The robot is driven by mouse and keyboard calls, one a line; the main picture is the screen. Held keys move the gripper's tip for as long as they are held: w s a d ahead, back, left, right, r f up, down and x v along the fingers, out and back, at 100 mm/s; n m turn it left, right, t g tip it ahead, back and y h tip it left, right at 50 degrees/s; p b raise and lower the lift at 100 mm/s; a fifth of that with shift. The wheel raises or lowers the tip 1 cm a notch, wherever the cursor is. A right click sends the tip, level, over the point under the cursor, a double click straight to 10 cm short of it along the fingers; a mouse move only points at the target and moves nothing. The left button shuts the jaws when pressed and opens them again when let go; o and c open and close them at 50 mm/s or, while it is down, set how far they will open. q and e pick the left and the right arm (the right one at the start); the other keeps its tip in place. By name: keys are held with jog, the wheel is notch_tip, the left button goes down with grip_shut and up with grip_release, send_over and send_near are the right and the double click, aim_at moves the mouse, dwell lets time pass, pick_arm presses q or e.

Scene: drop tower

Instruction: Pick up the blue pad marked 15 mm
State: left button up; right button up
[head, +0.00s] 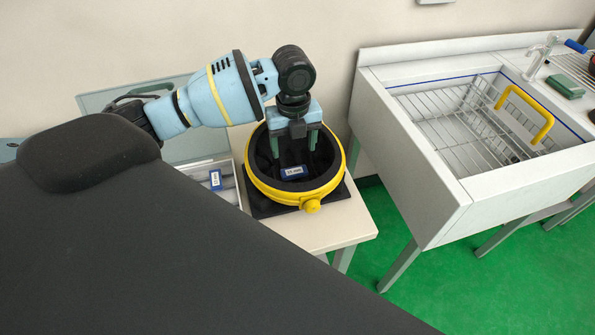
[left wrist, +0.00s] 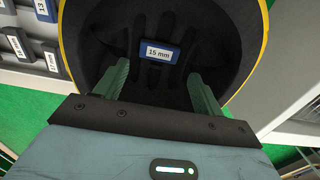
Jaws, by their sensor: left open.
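The blue pad marked 15 mm (head: 292,172) lies inside a round black bowl with a yellow rim (head: 262,187). The pad also shows in the left wrist view (left wrist: 159,52), with its white label readable. My left gripper (head: 294,152) points down into the bowl, over the pad. Its two green fingers are apart with nothing between them. In the left wrist view the pad shows beyond the fingers, roughly centred between them. I cannot tell how far the fingertips are from it. My right gripper is not in view.
A tray (head: 236,196) with grey pads and another blue labelled pad (head: 215,180) stands left of the bowl on the same white table (head: 335,227). A sink unit (head: 410,170) with a wire basket (head: 450,150) stands to the right. The wall is close behind the bowl.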

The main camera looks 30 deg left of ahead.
aim_at(293, 169)
pick_arm(q)
jog(key=shift+s+f, duration=0.1)
jog(key=shift+f, duration=0.5)
jog(key=shift+w+a+f, duration=0.1)
jog(key=shift+f, duration=1.55)
jog(key=shift+w+a+f, duration=0.1)
jog(key=shift+f, duration=1.55)
jog(key=c, duration=0.6)
jog(key=shift+r, duration=5.1)
